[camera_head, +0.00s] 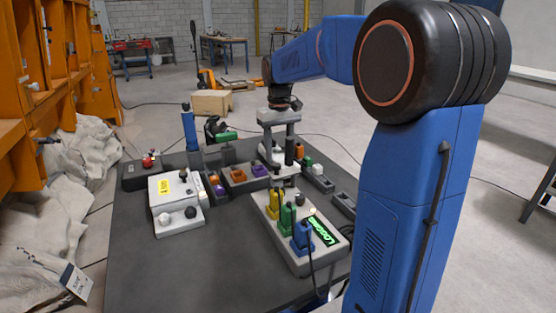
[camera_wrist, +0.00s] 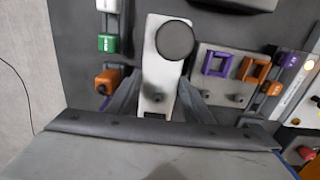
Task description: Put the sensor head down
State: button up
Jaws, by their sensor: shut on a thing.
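My gripper (camera_head: 279,145) is over the back right part of the dark table, pointing down. In the wrist view my gripper (camera_wrist: 158,92) has a finger on each side of a pale, narrow piece with a dark round disc on top. I take this piece to be the sensor head (camera_wrist: 152,48). My gripper is shut on it. In the head view the fingers partly hide the pale piece (camera_head: 267,155), low between them. I cannot tell whether its underside touches the table.
A grey block with orange and purple rings (camera_head: 238,176) lies left of the gripper. A grey panel (camera_head: 292,262) with yellow, green and blue pieces and a lit display stands in front. A white box (camera_head: 177,205) is at left. Bare table (camera_head: 150,265) lies at front left.

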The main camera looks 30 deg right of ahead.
aim_at(279, 155)
jog(key=shift+f, duration=1.4)
jog(key=shift+f, duration=0.15)
jog(key=o, duration=0.9)
jog(key=shift+o, duration=0.2)
